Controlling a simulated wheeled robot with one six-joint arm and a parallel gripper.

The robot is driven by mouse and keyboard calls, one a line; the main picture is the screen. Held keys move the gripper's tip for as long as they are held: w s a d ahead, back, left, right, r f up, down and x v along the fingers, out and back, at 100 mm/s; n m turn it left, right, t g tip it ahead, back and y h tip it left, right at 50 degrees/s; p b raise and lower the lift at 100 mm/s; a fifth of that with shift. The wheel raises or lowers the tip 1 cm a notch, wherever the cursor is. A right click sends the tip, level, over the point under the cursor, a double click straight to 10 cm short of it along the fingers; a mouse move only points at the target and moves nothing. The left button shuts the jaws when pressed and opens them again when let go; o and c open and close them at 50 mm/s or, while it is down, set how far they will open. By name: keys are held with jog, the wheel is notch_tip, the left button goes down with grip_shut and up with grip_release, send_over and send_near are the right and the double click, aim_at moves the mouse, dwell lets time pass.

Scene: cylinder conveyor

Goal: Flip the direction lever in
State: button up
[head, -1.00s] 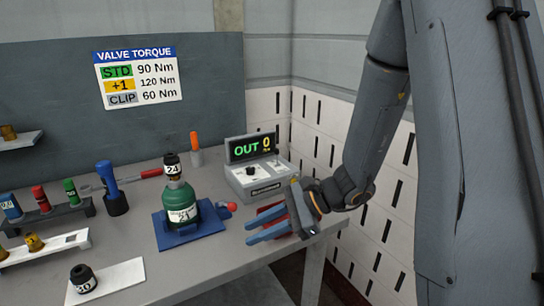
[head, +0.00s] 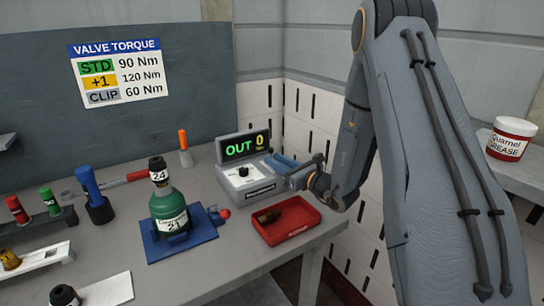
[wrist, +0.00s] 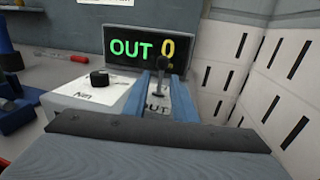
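The control box (head: 246,185) stands at the back right of the bench, with a black knob (wrist: 99,78) on its top and a display (head: 243,146) reading "OUT 0". The direction lever (wrist: 160,65) is a thin dark stick with a round tip, standing up from the box's right side; the wrist view shows part of "OUT" lettering in front of it. My gripper (head: 284,163) is at the box's right side. In the wrist view its two blue fingers (wrist: 162,88) are apart, one to each side of the lever. I cannot tell whether either touches it.
A red tray (head: 287,221) with a brown piece in it lies below my gripper. A green bottle (head: 168,208) on a blue base stands left of it. The wall is close on the right.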

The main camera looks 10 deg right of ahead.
jog(key=shift+x, duration=1.35)
grip_shut()
jog(key=shift+p, duration=0.3)
jog(key=shift+r+g+h+p, duration=0.15)
jog(key=shift+g+h+p, duration=0.15)
jog(key=shift+g+p, duration=0.25)
jog(key=shift+w+a+g+p, duration=0.1)
jog(key=shift+w+g+p, duration=0.15)
jog(key=shift+g, duration=0.3)
jog(key=shift+f+g+h, duration=0.25)
jog(key=shift+g+h, duration=0.05)
jog(key=shift+h, duration=0.1)
